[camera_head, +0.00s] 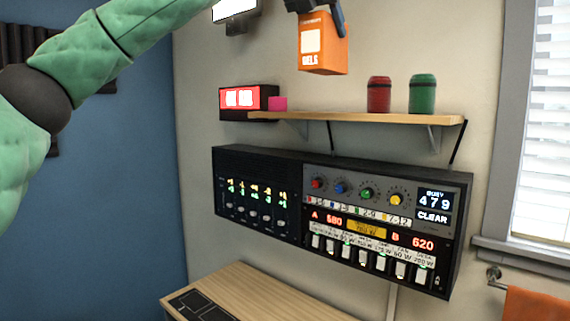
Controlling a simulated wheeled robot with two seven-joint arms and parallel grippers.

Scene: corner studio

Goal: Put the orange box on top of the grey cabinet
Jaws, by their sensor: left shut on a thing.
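The orange box (323,45), with white label patches on its front, hangs high at the top middle of the head view. My left gripper (318,9) is shut on it at its upper edge, and the top of the gripper is cut off by the frame. The box is held in the air, apart from the wooden shelf below it. I cannot make out a thing that is clearly the grey cabinet. My right gripper is not in view.
A dark control panel unit (257,165) hangs below. A wooden top (262,292) lies lower. A window (552,110) is at right.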

